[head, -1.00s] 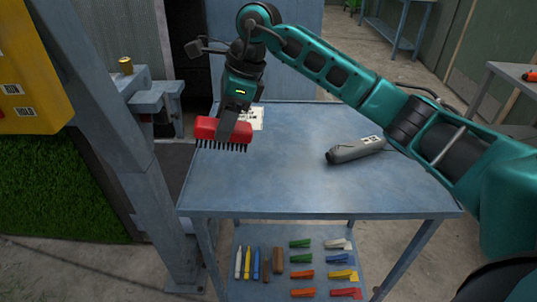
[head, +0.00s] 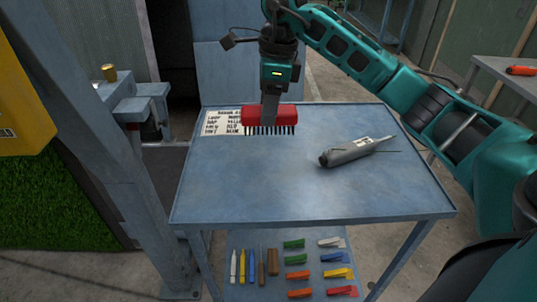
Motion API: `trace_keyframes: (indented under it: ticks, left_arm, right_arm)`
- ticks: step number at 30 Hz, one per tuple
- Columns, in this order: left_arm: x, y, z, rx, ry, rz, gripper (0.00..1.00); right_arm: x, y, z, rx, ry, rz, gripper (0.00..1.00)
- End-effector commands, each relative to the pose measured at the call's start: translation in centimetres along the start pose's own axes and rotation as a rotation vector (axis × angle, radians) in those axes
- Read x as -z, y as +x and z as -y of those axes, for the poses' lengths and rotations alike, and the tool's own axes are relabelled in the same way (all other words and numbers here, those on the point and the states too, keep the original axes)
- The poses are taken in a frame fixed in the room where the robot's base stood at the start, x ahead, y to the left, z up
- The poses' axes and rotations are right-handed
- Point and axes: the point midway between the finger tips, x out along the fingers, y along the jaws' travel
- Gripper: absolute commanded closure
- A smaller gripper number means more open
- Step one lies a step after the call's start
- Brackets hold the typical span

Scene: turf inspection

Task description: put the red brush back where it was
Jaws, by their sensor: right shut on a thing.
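The red brush (head: 282,115) has a red block and dark bristles pointing down. It is in the head view, above the back left part of the blue-grey table (head: 240,194). My right gripper (head: 270,106) is shut on the brush from above. The brush covers part of a white sheet with printed words (head: 222,122) on the table behind it. Whether the bristles touch the tabletop is hard to tell, but they seem to hang above it. My left gripper is not in view.
A grey cylindrical tool (head: 350,152) lies on the table's right half. The front of the tabletop is clear. The lower shelf (head: 285,270) holds several coloured clips and pens. A grey post (head: 100,130) stands left of the table. An orange-handled tool (head: 521,70) lies on another table at right.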

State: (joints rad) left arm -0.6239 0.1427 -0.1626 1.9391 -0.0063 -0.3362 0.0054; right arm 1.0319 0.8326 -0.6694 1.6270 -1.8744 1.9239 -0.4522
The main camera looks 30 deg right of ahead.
Motion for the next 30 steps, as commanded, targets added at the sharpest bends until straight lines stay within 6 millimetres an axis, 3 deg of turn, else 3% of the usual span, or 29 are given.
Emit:
trace_keyframes:
  ticks: [3,9,16,23,30]
  left_arm:
    - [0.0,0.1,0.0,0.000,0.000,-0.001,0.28]
    - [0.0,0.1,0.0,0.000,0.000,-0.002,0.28]
    - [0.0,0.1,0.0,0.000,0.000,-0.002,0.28]
    - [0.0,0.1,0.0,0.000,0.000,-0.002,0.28]
    - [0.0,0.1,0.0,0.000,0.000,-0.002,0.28]
  right_arm:
    - [0.5,3.4,-0.1,-0.004,0.002,-0.002,0.88]
    - [1.0,6.9,-0.1,-0.001,0.001,0.000,0.88]
    - [1.2,8.6,0.0,-0.001,0.000,0.000,0.88]
    - [1.6,11.8,-0.1,-0.001,0.000,0.000,0.88]
    - [1.6,11.9,0.0,0.003,0.000,0.002,0.88]
